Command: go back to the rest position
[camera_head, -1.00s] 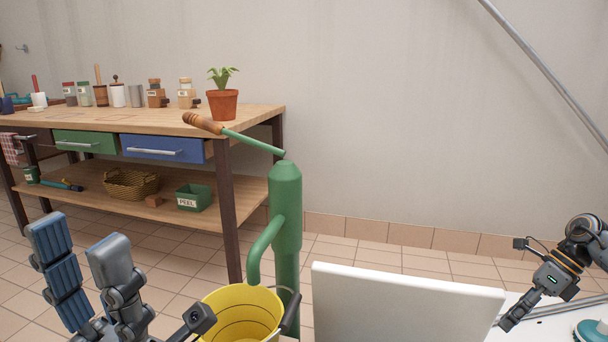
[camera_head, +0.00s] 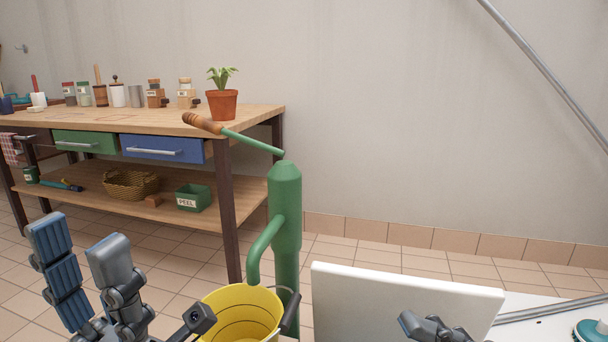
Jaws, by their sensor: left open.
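My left gripper (camera_head: 88,272) is at the lower left of the head view. Its two blue-grey fingers stand upright and apart, with nothing between them. It is left of the yellow bucket (camera_head: 238,310). Part of my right gripper (camera_head: 435,328) shows at the bottom edge, in front of the white panel (camera_head: 405,295). Most of it is cut off by the frame, so I cannot tell how its fingers stand.
A green hand pump (camera_head: 286,210) with a wooden handle (camera_head: 202,123) stands behind the bucket. A wooden workbench (camera_head: 150,120) with jars and a potted plant (camera_head: 222,95) is at the back left. The tiled floor right of the pump (camera_head: 370,254) is clear.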

